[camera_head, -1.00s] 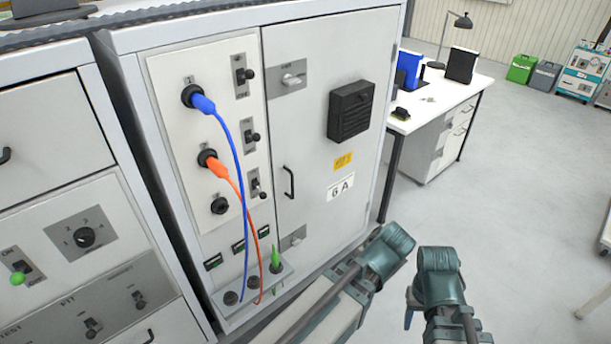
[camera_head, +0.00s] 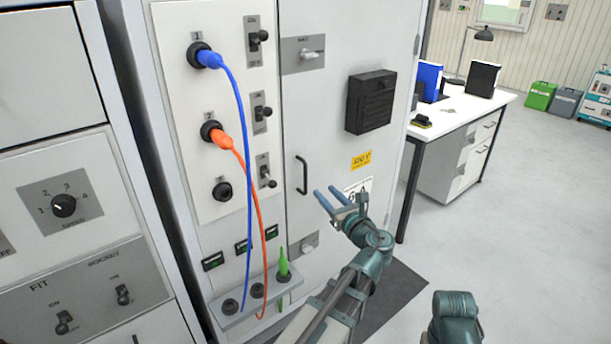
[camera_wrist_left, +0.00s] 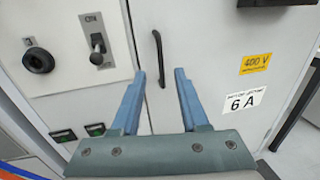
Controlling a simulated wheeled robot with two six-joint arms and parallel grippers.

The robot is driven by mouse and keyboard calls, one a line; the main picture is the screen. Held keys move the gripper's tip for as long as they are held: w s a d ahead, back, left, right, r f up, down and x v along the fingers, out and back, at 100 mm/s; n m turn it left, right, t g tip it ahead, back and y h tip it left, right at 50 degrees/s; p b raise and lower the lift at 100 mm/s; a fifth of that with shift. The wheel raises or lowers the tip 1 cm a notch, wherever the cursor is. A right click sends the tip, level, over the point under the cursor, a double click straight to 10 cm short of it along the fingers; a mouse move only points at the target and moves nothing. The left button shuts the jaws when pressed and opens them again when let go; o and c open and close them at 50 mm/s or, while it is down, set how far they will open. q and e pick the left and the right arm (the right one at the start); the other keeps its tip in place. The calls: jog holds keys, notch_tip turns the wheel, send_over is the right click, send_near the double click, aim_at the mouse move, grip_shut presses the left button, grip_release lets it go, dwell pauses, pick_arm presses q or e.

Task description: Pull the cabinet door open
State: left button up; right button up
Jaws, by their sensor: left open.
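The cabinet door (camera_head: 330,110) is light grey and looks shut. Its black vertical bar handle (camera_head: 302,174) is near the door's left edge. My left gripper (camera_head: 331,199) is open and empty, just right of the handle and apart from it in the head view. In the left wrist view the handle (camera_wrist_left: 158,59) stands ahead of the two blue fingers (camera_wrist_left: 159,75), roughly in line with the gap between them. My right gripper is not in view; a part of my right arm shows at the bottom.
A blue cable (camera_head: 240,120) and an orange cable (camera_head: 254,200) hang from sockets left of the door. A green plug (camera_head: 283,264) stands in a small shelf (camera_head: 232,310) below. A black box (camera_head: 370,102) juts from the door. A white desk (camera_head: 465,108) is at the right, with clear floor before it.

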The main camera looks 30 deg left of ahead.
aim_at(306, 172)
pick_arm(q)
jog(key=x, duration=1.3)
jog(key=shift+w+a, duration=0.1)
jog(key=shift+a, duration=0.1)
grip_shut()
dwell(0.9)
